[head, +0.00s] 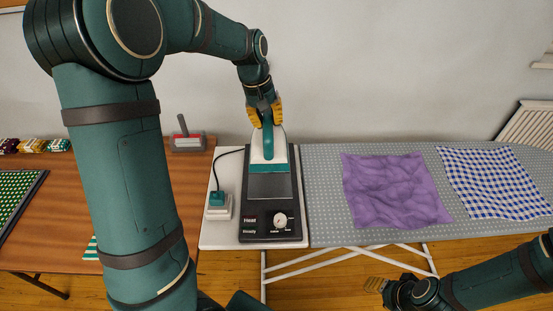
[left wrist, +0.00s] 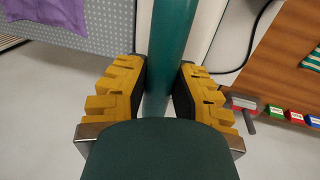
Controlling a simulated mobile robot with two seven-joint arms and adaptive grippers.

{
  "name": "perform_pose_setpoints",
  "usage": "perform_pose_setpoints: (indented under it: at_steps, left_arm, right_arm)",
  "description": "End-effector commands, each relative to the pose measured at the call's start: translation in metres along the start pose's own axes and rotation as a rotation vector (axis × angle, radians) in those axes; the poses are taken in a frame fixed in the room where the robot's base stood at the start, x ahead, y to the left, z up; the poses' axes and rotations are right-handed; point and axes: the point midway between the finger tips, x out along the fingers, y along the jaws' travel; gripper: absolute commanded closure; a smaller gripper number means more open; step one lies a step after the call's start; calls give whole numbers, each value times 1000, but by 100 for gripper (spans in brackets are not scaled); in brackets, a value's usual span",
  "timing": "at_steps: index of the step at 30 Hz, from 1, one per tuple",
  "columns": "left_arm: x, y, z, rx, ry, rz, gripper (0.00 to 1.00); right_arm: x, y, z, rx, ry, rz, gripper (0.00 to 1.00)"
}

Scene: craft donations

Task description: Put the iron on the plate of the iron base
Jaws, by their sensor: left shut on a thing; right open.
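The iron (head: 268,148) has a teal handle and a pale body with its tip toward the wall. In the head view it is at the plate (head: 269,186) of the dark iron base (head: 257,221); I cannot tell whether it touches the plate. My left gripper (head: 264,113) is shut on the iron's handle from the far side. In the left wrist view the teal handle (left wrist: 170,50) stands between the yellow fingers of that gripper (left wrist: 160,92). My right gripper (head: 375,285) is open and empty at the lower right, in front of the ironing board.
The ironing board (head: 325,200) carries a crumpled purple cloth (head: 395,190) and a blue checked cloth (head: 495,182). A plug in a white socket box (head: 218,207) is left of the base. A grey-and-red object (head: 187,142) stands on the wooden table (head: 185,185).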

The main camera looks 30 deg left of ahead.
Motion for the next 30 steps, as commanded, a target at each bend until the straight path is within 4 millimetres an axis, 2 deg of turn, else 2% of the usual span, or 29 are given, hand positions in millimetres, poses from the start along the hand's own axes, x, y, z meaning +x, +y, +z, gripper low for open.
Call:
perform_pose_setpoints:
  at_steps: [2,12,20,27,30]
  left_arm:
    - [3,0,0,0,2,1,100]
    - [51,-10,0,-1,0,0,100]
    - [65,-13,0,0,1,1,100]
    - [92,-18,0,-1,1,1,100]
    - [97,-19,0,-1,2,2,100]
  right_arm:
    - [0,0,0,0,-1,0,53]
    - [8,3,3,-1,-6,0,53]
    - [9,3,4,-2,-8,0,53]
    - [13,5,6,-3,-11,-1,53]
    - [13,5,6,-3,-12,-1,53]
